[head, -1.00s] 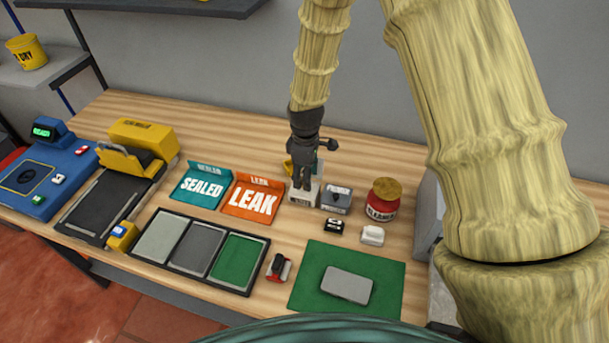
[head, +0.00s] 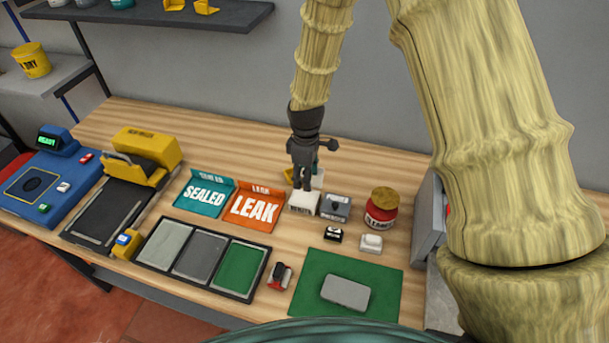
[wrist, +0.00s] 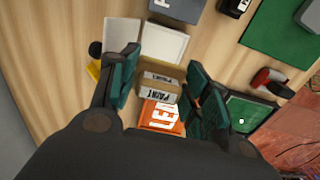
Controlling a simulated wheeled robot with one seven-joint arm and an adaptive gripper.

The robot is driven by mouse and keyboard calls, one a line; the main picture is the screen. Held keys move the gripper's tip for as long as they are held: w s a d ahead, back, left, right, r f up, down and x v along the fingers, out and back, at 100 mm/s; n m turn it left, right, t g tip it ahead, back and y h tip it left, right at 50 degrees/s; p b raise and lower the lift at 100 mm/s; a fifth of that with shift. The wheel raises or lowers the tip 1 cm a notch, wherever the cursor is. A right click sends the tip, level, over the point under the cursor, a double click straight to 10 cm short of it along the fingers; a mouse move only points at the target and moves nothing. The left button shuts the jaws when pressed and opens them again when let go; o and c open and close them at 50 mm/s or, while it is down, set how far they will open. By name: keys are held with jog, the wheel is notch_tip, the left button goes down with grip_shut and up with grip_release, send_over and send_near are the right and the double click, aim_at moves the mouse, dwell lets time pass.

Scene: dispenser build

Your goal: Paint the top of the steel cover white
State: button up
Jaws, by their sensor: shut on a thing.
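The steel cover (head: 345,292), a grey rounded plate, lies flat on the green mat (head: 385,313) at the front right. It partly shows in the wrist view (wrist: 309,14). Its top is grey. My gripper (head: 304,187) points down at the back middle of the bench, behind and left of the cover. In the wrist view its green fingers are shut on a small block marked PAINT (wrist: 158,87). A white box (head: 304,203) shows just under the fingertips in the head view. Two white square faces (wrist: 163,42) lie just beyond the block in the wrist view.
A grey box (head: 337,206), a red jar (head: 382,208), a small black block (head: 333,234) and a white block (head: 371,243) stand right of the gripper. The LEAK tray (head: 253,207) is on its left. A three-panel tray (head: 202,257) and a red-black tool (head: 280,276) lie in front.

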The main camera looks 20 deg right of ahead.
aim_at(306, 197)
jog(key=shift+f, duration=0.1)
jog(key=shift+s+d+f+b, duration=0.1)
jog(key=shift+f+b, duration=0.5)
jog(key=shift+f, duration=0.9)
jog(key=shift+d+f+b, duration=0.1)
jog(key=shift+f+b, duration=0.45)
jog(key=shift+f, duration=0.9)
jog(key=shift+f, duration=0.45)
jog(key=o, duration=1)
jog(key=shift+c, duration=0.2)
jog(key=shift+a, duration=0.1)
jog(key=shift+o, duration=0.5)
jog(key=shift+r, duration=0.1)
jog(key=shift+r, duration=0.15)
